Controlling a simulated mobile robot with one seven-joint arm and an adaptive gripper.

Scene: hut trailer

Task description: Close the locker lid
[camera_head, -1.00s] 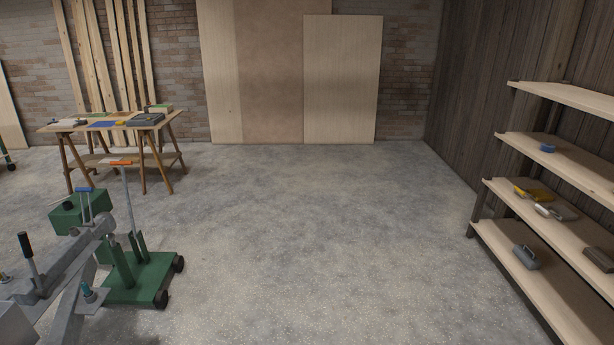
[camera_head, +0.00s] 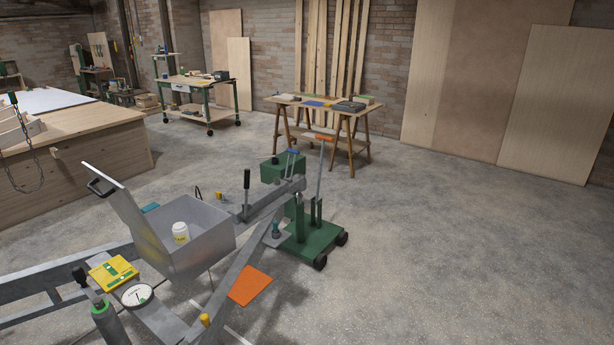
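A grey metal locker (camera_head: 207,246) sits on the trailer frame at the left of the picture. Its lid (camera_head: 138,219) stands open, tilted up on the locker's left side, with a dark handle (camera_head: 99,188) at its upper end. A white jar with a yellow label (camera_head: 181,233) is inside the locker. My gripper and arm do not show, so its state and its place relative to the lid are hidden.
Grey trailer beams (camera_head: 237,284) spread around the locker. The floor to the right is clear.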

